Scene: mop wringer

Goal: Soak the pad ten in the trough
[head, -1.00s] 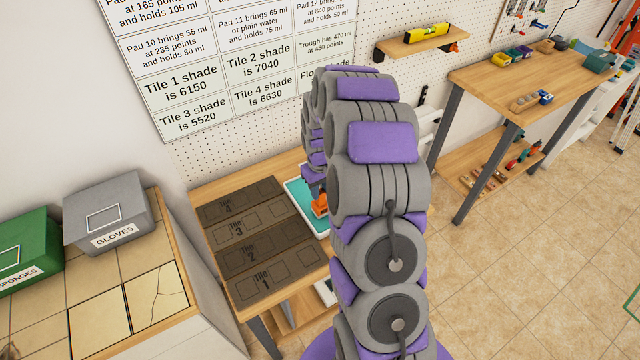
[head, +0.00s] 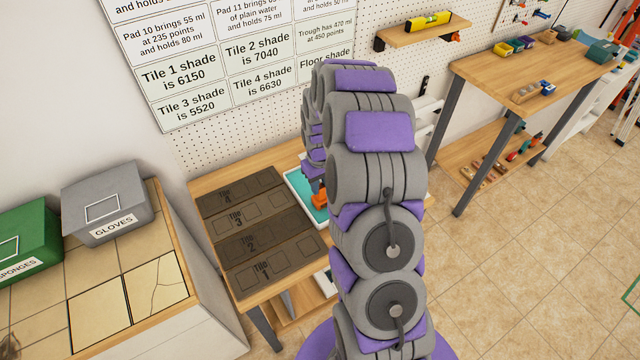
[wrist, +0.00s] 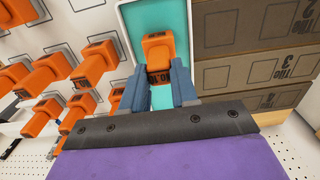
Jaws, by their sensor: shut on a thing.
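My gripper (wrist: 157,88) is shut on an orange pad handle (wrist: 158,48) with a dark, partly hidden number label. In the wrist view this pad is over the turquoise inside of the white-rimmed trough (wrist: 122,24). I cannot tell whether its underside touches the liquid. In the head view the orange pad (head: 320,198) shows beside my arm, at the trough (head: 295,178). My arm hides much of the trough and the gripper there.
Several orange pads (wrist: 97,62) stand on a white rack left of the trough in the wrist view. Dark tile boards (head: 262,238) lie left of the trough in the head view. Grey gloves bin (head: 105,200) and green sponges bin (head: 25,245) stand further left.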

